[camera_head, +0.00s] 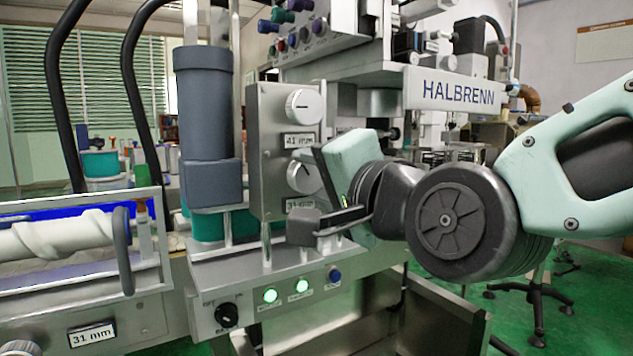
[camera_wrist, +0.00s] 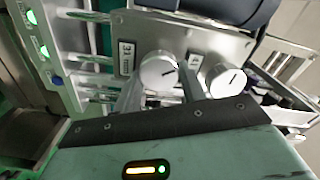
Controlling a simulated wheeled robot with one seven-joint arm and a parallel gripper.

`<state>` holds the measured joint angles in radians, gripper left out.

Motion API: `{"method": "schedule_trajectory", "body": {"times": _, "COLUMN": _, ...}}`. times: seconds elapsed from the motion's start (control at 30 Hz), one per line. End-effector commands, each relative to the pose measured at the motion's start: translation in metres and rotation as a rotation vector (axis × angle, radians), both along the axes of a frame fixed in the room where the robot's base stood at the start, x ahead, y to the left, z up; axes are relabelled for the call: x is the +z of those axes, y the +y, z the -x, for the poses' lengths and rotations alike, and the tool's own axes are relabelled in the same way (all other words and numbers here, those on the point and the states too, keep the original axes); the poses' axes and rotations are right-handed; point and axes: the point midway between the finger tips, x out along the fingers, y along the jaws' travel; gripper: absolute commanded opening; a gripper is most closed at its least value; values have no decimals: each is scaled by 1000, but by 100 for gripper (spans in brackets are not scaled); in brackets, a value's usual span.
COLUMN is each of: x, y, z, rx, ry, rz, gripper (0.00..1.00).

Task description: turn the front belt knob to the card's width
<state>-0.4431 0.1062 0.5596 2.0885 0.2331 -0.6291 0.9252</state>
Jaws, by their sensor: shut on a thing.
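Two round silver knobs sit one above the other on a grey metal box. My gripper (camera_head: 313,195) is shut on the lower knob (camera_head: 299,177), its fingers on either side of the knob. A label below it (camera_head: 298,205) begins "31" and is partly hidden by a finger. The upper knob (camera_head: 303,105) is untouched, with a label (camera_head: 299,140) reading "41 mm". In the wrist view the held knob (camera_wrist: 158,70) sits between the fingers with a dark pointer line, beside the free knob (camera_wrist: 225,79). No mark tells which knob is the front one. A card (camera_head: 92,334) at lower left reads "31 mm".
A panel below the box bears a black dial (camera_head: 227,316), two lit green buttons (camera_head: 270,295) and a blue button (camera_head: 335,275). A dark cylinder (camera_head: 207,120) stands left of the box. A roller (camera_head: 60,237) lies in a frame at far left.

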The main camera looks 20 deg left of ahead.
Motion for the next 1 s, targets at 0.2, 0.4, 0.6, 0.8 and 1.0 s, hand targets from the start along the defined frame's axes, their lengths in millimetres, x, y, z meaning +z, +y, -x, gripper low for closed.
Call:
{"method": "schedule_trajectory", "body": {"times": 0.2, "x": -3, "y": 0, "z": 0, "rx": 1, "ry": 48, "rz": -33, "gripper": 18}}
{"method": "schedule_trajectory", "body": {"times": 0.4, "x": -3, "y": 0, "z": 0, "rx": 1, "ry": 60, "rz": -42, "gripper": 18}}
{"method": "schedule_trajectory", "body": {"times": 0.6, "x": -3, "y": 0, "z": 0, "rx": 1, "ry": 60, "rz": -42, "gripper": 18}}
{"method": "schedule_trajectory", "body": {"times": 0.8, "x": -3, "y": 0, "z": 0, "rx": 2, "ry": 59, "rz": -42, "gripper": 63}}
{"method": "schedule_trajectory", "body": {"times": 1.0, "x": -1, "y": 0, "z": 0, "rx": 1, "ry": 56, "rz": -45, "gripper": 63}}
